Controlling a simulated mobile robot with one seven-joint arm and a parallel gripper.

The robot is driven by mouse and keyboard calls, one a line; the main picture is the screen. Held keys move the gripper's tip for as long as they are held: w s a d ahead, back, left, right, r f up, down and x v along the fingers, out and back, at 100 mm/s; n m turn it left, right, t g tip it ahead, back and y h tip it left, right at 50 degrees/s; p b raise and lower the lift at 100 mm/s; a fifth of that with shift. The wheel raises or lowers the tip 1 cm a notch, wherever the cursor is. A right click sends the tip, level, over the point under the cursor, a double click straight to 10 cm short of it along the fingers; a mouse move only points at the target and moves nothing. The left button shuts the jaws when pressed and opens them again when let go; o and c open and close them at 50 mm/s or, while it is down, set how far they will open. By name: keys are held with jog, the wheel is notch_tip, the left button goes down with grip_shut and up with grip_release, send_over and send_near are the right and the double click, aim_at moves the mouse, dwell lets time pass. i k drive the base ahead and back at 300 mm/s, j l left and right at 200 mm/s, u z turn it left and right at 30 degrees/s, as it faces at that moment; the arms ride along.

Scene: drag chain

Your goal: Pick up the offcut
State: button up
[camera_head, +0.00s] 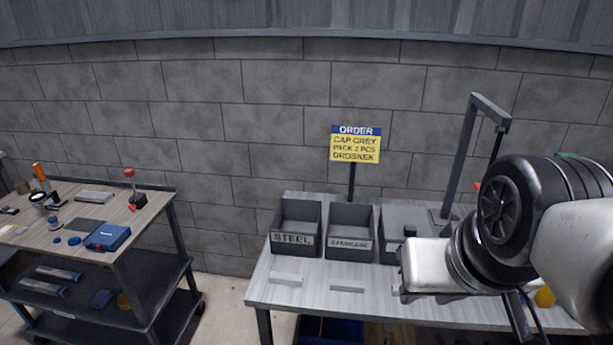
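Two short pale grey pieces lie on the workbench (315,300) in front of the bins: a left piece (287,279) and a middle piece (347,289). They look like offcuts, but I cannot tell which one the task means. My arm comes in from the right, and its pale end (425,265) is over the bench, right of the middle piece and apart from it. My fingertips cannot be made out, so whether my gripper is open or holds anything is unclear. The bench behind my arm is hidden.
A bin labelled STEEL (292,240) and a bin labelled STAINLESS (350,244) stand at the bench's back, with a third partly hidden. An order sign (356,145) and a grey frame (466,150) rise behind. A tool cart (85,235) stands left, across a floor gap.

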aim_at(275, 277)
jog(key=u, duration=0.7)
jog(key=k+j+z, duration=0.2)
jog(key=j, duration=0.15)
jog(key=j+z, duration=0.15)
jog(key=j, duration=0.25)
